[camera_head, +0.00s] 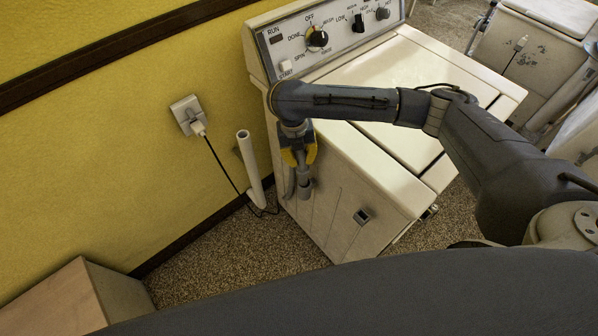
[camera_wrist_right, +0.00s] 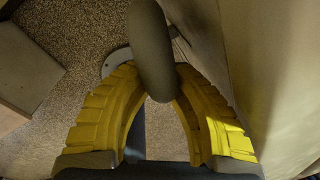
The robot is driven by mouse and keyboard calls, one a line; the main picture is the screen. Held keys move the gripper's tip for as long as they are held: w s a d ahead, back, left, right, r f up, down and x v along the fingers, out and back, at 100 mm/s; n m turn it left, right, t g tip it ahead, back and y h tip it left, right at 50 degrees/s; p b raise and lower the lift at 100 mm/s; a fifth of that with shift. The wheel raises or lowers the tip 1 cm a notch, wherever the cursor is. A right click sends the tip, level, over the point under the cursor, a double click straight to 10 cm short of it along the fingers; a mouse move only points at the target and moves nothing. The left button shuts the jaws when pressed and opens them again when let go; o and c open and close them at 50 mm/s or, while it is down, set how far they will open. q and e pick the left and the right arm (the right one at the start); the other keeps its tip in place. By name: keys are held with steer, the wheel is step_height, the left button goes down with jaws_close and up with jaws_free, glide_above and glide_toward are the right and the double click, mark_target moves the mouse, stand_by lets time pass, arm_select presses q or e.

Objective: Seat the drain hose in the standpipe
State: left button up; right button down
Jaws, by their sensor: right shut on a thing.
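The white standpipe (camera_head: 251,165) stands upright by the yellow wall, its open top free. My right gripper (camera_head: 299,158) has yellow fingers and hangs beside the washer's left side, to the right of the standpipe and apart from it. It is shut on the grey drain hose (camera_head: 304,185), part of which shows below the fingers. In the right wrist view the hose (camera_wrist_right: 150,45) lies between the yellow fingers (camera_wrist_right: 165,105). The hose's far run is hidden by the gripper and washer. My left gripper is not in view.
The cream washer (camera_head: 330,185) stands close to the right of my gripper. A wall outlet (camera_head: 187,112) with a plug and black cord is left of the standpipe. A wooden box (camera_head: 70,300) stands at lower left. Speckled floor (camera_head: 235,255) is clear between.

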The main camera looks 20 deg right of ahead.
mark_target(301, 152)
steer(key=shift+r, duration=1.5)
